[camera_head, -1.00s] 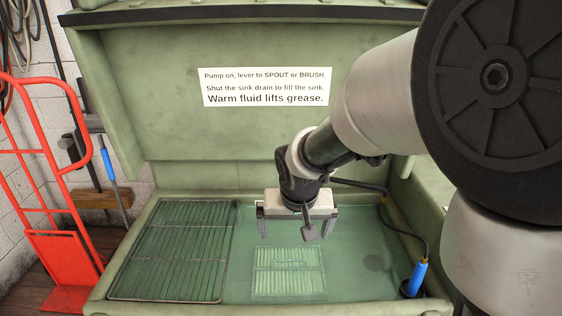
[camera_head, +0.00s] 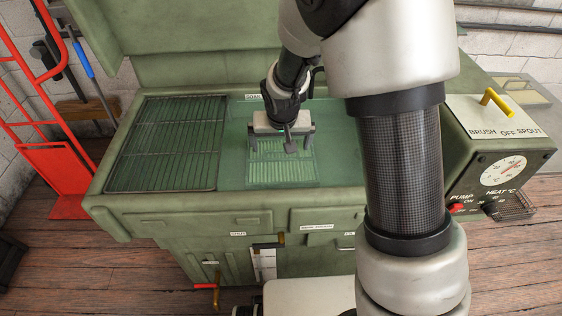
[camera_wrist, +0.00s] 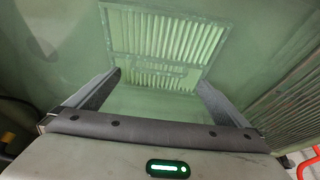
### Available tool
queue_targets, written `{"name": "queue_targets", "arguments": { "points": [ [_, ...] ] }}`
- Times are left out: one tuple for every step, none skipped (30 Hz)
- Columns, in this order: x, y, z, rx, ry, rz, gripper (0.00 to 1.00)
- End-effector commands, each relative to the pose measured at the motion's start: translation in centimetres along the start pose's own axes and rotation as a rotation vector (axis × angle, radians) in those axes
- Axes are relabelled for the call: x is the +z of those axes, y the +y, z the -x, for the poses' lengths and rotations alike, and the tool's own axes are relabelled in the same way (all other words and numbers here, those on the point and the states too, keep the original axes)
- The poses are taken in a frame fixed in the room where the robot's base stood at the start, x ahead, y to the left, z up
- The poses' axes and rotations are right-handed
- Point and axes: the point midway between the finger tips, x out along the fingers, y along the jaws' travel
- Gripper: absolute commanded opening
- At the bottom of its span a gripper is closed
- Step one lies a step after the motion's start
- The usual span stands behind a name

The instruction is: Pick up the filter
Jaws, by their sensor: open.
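The filter (camera_head: 284,173) is a pale green pleated panel in a frame. It lies flat in the sink, seemingly under the greenish fluid. I cannot tell the exact height of the fingertips above the filter.
A wire rack (camera_head: 165,150) covers the sink's left side. A control box (camera_head: 500,140) with a yellow lever stands at the right. The sink's front rim (camera_head: 150,202) lies nearer to me. A red hand truck (camera_head: 55,175) stands at the left.

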Motion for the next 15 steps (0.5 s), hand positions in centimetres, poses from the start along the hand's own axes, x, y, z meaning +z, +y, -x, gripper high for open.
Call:
{"name": "queue_targets", "arguments": {
  "points": [
    [0.4,0.1,-1.0,0.002,-0.004,0.000,1.00],
    [0.5,0.2,-1.5,0.002,-0.004,0.000,1.00],
    [0.6,0.2,-2.2,0.002,-0.005,0.000,1.00],
    [0.7,0.3,-2.6,0.002,-0.004,0.001,1.00],
    [0.7,0.3,-3.0,0.001,-0.003,0.001,1.00],
    [0.7,0.2,-3.6,0.002,-0.003,0.001,1.00],
    [0.7,0.2,-3.9,0.002,-0.004,0.001,1.00],
    [0.6,0.2,-4.1,0.002,-0.003,0.000,1.00],
    [0.6,0.2,-4.3,0.001,-0.002,0.000,1.00],
    [0.5,0.2,-4.5,0.001,-0.001,0.000,1.00],
    [0.5,0.2,-4.5,0.001,-0.001,0.000,1.00],
    [0.5,0.2,-4.6,0.001,-0.001,0.000,1.00],
    [0.5,0.2,-4.6,0.001,-0.001,0.000,1.00],
    [0.5,0.2,-4.5,0.001,0.000,0.000,1.00],
    [0.5,0.2,-4.5,0.000,0.000,0.000,1.00]
  ]
}}
